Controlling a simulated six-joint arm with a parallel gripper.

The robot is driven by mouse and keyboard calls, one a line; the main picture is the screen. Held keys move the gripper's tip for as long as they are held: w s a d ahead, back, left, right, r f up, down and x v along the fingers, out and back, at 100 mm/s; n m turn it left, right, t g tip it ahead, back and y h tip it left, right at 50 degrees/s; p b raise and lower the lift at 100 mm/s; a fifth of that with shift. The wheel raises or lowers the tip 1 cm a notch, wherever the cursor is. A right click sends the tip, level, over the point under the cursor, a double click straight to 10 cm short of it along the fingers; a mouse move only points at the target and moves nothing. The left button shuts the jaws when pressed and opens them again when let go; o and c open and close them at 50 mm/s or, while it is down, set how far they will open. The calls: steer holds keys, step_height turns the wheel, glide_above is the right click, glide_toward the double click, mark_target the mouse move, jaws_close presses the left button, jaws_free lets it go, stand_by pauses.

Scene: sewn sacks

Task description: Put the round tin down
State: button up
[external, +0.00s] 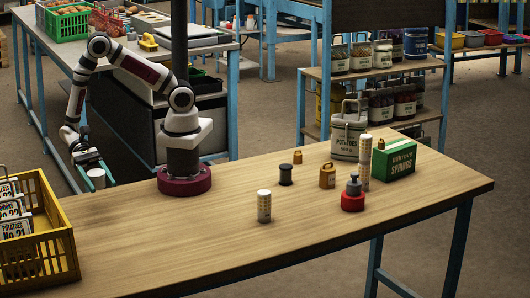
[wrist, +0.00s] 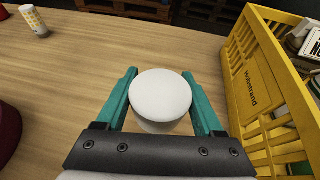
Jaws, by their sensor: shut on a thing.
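The round tin is a plain white short cylinder (wrist: 161,94) seen from above in the wrist view. In the external view the tin (external: 98,179) shows at the left, near the table's back edge, between my base and the yellow crate. My gripper (wrist: 161,100) has its teal fingers on either side of the tin and is shut on it. It also shows in the external view (external: 94,176), pointing down. The tin looks upright. I cannot tell whether its underside touches the tabletop; its lower part is mostly hidden.
A yellow crate (wrist: 262,85) of seed packs stands close on the right in the wrist view; it also shows at the external left (external: 45,215). A dotted cylinder (external: 264,206), black spool (external: 286,175), red weight (external: 353,195) and green box (external: 394,160) stand farther right. Bare wood lies between.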

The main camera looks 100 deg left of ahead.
glide_above(120, 237)
step_height(120, 237, down, 6)
steer(key=shift+f, duration=0.15)
step_height(120, 237, down, 3)
steer(key=shift+f, duration=0.5)
steer(key=o, duration=1.4)
steer(key=shift+f, duration=0.1)
